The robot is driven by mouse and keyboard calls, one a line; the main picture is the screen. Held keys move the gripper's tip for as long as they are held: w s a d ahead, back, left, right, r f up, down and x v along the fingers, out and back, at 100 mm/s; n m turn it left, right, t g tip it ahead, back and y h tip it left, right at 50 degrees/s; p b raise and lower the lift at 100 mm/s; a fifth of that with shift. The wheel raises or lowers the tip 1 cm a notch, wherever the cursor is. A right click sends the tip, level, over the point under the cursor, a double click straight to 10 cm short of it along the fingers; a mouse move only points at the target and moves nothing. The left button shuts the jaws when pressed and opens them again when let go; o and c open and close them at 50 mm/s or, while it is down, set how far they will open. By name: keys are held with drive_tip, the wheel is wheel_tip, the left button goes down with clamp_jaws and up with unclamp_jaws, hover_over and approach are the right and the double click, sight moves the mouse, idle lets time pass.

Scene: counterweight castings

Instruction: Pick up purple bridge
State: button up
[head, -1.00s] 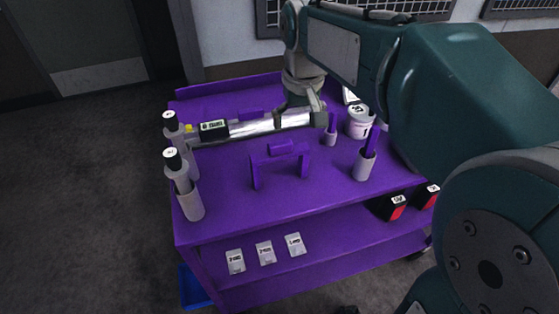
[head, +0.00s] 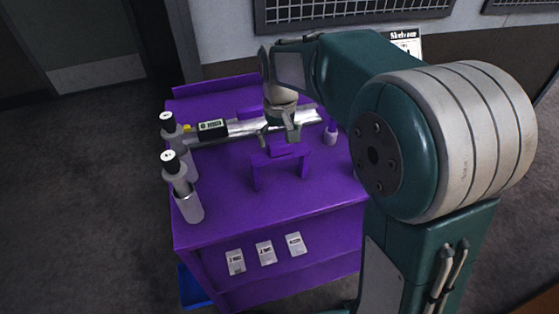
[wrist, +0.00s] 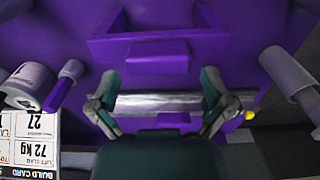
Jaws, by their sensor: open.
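The purple bridge (head: 267,161) stands upright on two legs on the purple cart top, with a small purple block on its upper bar. In the wrist view the bridge (wrist: 110,44) lies across the top of the picture, beyond my fingertips. My gripper (head: 279,137) is just behind and above the bridge in the head view. Its two fingers are spread and empty in the wrist view (wrist: 158,104). I cannot tell the exact height of the fingers above the bridge.
A silver bar (head: 243,128) with a dark labelled box (head: 212,129) lies behind the bridge. Two grey bottles (head: 185,190) stand at the left edge. A small holder (head: 330,137) is at right. The cart top (head: 235,215) is clear before the bridge.

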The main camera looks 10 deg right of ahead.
wheel_tip(320, 180, down, 2)
drive_tip(key=shift+f, duration=0.1)
drive_tip(key=shift+c, duration=0.3)
drive_tip(key=c, duration=1)
